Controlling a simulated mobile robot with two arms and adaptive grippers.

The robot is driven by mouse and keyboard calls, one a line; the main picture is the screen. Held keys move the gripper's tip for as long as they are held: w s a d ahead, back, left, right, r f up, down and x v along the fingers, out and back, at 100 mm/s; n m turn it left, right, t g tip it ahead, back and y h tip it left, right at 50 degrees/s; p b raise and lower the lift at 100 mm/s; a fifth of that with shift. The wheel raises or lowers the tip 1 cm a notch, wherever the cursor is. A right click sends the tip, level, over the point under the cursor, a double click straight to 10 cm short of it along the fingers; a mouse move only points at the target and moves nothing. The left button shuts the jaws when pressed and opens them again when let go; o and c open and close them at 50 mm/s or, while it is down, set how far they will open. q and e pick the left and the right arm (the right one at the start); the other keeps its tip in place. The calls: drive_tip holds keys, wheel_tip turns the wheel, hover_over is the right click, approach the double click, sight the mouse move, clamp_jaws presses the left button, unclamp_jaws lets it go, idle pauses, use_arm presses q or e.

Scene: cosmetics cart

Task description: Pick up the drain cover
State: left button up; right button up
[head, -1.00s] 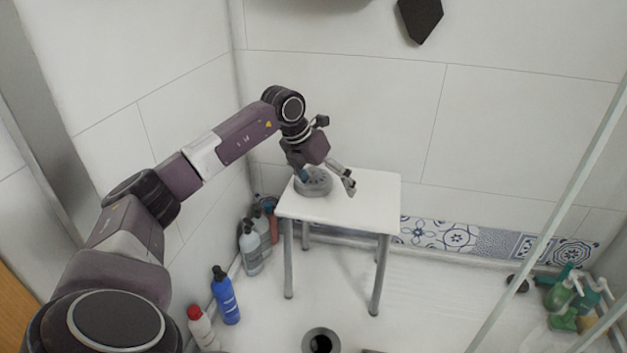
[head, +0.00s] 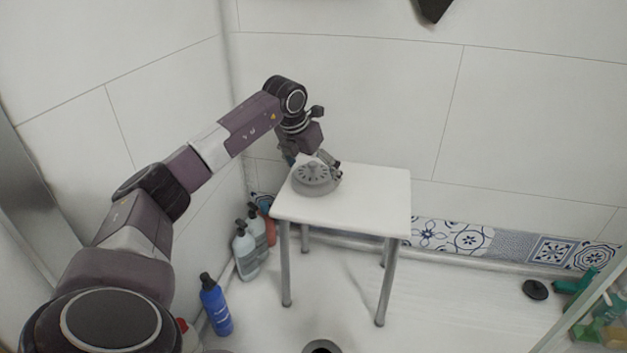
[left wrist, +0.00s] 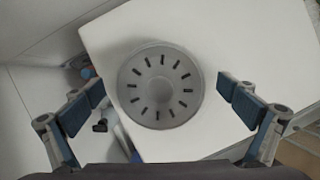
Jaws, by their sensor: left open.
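The drain cover (head: 313,188) is a round grey disc with a ring of slots, lying on the left part of a white stool's top (head: 372,199). In the left wrist view the cover (left wrist: 160,88) shows whole, in the middle. My left gripper (head: 312,164) is at the cover in the head view. Its fingers are apart, one on each side of the cover in the left wrist view (left wrist: 160,92), with nothing between them gripped. I cannot tell how high the fingertips are above the stool top. My right gripper is not in view.
Pump bottles (head: 245,250) stand beside the stool's left legs, and a blue bottle (head: 215,304) stands nearer. A dark round floor drain (head: 321,347) is in front. A black disc (head: 535,289) and green bottles (head: 606,325) lie at the right. The stool top's right side is clear.

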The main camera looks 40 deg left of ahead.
use_arm(q)
drive_tip(key=shift+w+f, duration=0.1)
drive_tip(key=shift+f, duration=0.2)
drive_tip(key=shift+c, duration=0.3)
